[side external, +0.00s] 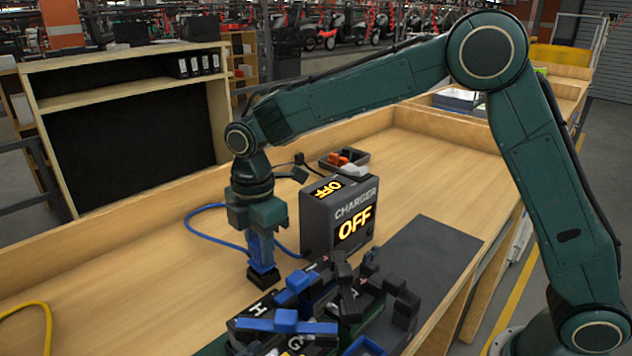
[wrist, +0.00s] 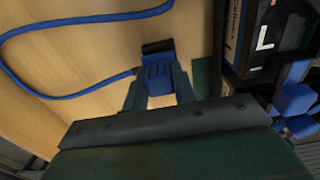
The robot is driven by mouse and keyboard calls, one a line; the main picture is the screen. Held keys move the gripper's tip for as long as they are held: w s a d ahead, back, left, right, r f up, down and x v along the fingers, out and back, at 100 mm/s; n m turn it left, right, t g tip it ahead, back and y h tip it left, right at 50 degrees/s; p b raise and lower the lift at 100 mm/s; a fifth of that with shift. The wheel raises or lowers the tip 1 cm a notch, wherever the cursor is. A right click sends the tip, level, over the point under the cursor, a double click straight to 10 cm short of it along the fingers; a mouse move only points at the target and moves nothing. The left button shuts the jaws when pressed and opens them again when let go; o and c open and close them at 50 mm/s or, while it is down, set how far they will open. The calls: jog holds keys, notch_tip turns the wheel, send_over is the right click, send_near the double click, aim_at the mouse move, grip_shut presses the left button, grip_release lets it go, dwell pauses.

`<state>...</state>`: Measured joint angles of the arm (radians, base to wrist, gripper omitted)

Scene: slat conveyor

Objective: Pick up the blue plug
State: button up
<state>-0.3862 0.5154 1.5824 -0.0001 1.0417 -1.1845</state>
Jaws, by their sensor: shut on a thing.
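The blue plug (side external: 262,250) has a dark block at its lower end and a blue cable running from it. It hangs upright below my gripper (side external: 258,226) in the side view. In the wrist view the plug (wrist: 158,76) sits between the two fingers of my gripper (wrist: 159,92), which are shut on it. Whether the plug's dark lower end touches the table cannot be told. The gripper hides the plug's upper part in the side view.
A charger box (side external: 340,214) reading OFF stands right of the plug. Black and blue clamp-like parts (side external: 285,322) crowd the front. A small tray (side external: 342,160) with orange pieces sits behind. The blue cable (side external: 215,238) loops left over clear wooden table (side external: 140,265). A yellow cable (side external: 45,318) lies far left.

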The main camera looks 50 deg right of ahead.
notch_tip(320, 180, up, 19)
dwell(0.6)
jog(key=shift+n, duration=0.3)
dwell(0.4)
jog(key=n, duration=1.7)
dwell(0.4)
jog(key=s+a, duration=0.3)
jog(key=s, duration=2.1)
jog(key=shift+s, duration=0.4)
dwell(0.7)
